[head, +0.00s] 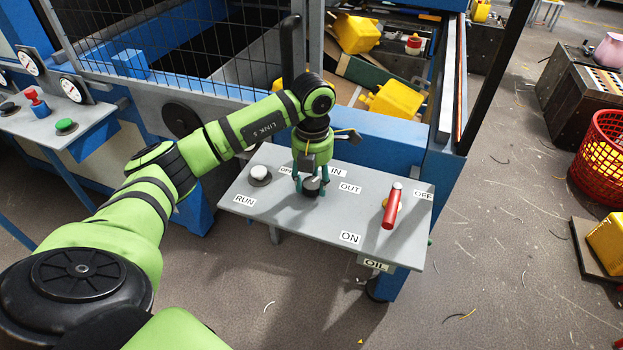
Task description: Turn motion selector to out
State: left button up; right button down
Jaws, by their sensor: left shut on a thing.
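The motion selector (311,184) is a small dark and silver knob on the grey control panel (290,215), left of the OUT label (349,188) and below the IN label (336,172). My left gripper (311,187) comes down on it from above and is shut on it, with one finger on each side. The fingers partly hide the knob, so I cannot tell which label it points to. My right gripper is not in view.
A red lever (391,207) stands on the panel's right side between ON and OFF. A white button (259,173) is at its left near RUN. Behind is a blue machine with wire mesh and yellow jerry cans (394,99). A red basket (600,155) stands far right.

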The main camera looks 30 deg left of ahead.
pick_arm(q)
jog(key=shift+w+d, duration=0.1)
jog(key=shift+w, duration=0.05)
jog(key=shift+m, duration=0.3)
jog(key=m+b, duration=0.2)
jog(key=shift+m, duration=0.3)
jog(key=shift+d+m+b, duration=0.15)
jog(key=shift+m+b, duration=1.1)
jog(key=shift+m, duration=0.85)
jog(key=o, duration=1.1)
jog(key=shift+d, duration=0.15)
